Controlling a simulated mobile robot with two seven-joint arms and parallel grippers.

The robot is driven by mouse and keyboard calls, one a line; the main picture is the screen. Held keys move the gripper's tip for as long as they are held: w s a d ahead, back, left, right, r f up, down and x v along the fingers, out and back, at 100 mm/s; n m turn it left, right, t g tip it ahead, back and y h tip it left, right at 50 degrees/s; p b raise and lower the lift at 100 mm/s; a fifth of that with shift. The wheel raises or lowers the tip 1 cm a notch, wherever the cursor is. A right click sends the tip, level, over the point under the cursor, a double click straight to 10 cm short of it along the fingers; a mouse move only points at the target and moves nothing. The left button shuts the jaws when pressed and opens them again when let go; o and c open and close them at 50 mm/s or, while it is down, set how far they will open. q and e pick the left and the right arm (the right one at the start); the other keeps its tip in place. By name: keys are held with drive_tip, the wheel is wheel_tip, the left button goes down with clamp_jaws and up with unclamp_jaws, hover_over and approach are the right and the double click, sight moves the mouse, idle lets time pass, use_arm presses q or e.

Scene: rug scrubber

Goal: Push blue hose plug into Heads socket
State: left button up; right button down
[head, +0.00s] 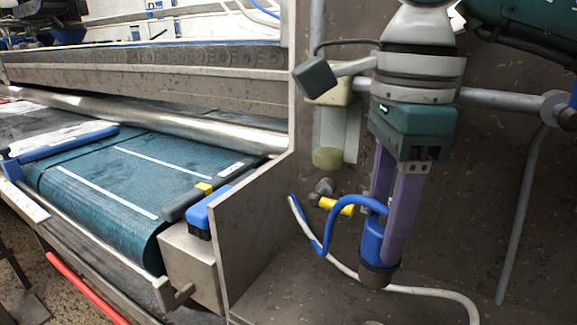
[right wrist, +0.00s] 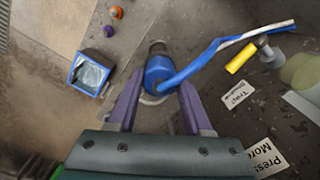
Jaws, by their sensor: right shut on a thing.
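My right gripper (head: 384,238) points down in front of the brown metal panel, its purple fingers shut on the blue hose plug (head: 372,246). In the right wrist view the plug (right wrist: 159,72) sits between the fingertips (right wrist: 161,88), its dark end (right wrist: 157,48) pointing away from the gripper. The blue hose (head: 340,203) loops off the plug's side and runs into a white length. I cannot make out a socket marked Heads, nor tell whether the plug's end touches anything. My left gripper is not in view.
A yellow-handled valve (head: 337,206) is close left of the plug. Labels (right wrist: 238,96) and (right wrist: 268,157), a blue-framed box (right wrist: 90,74), and orange (right wrist: 117,12) and purple (right wrist: 108,31) knobs are on the panel. A steel plate edge (head: 250,200) and teal belt (head: 120,180) stand left.

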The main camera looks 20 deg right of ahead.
sight(392, 270)
drive_tip(key=f+m, duration=0.2)
drive_tip(key=d+f+m+b, duration=0.1)
drive_tip(key=f+m, duration=0.1)
drive_tip(key=d+f+m+b, duration=0.1)
drive_tip(key=f+m, duration=0.1)
drive_tip(key=f, duration=0.1)
drive_tip(key=shift+s+m, duration=0.25)
drive_tip(key=shift+m, duration=0.05)
use_arm(q)
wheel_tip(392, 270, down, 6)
drive_tip(key=b, duration=0.3)
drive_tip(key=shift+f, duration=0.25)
use_arm(e)
drive_tip(key=shift+f, duration=1.95)
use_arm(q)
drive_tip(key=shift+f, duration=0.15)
use_arm(e)
drive_tip(key=shift+f, duration=0.1)
use_arm(q)
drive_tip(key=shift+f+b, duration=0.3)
drive_tip(key=shift+b, duration=0.25)
use_arm(e)
drive_tip(key=shift+f, duration=0.3)
drive_tip(key=shift+f, duration=0.1)
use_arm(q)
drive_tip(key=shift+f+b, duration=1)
use_arm(e)
drive_tip(key=shift+f, duration=1.1)
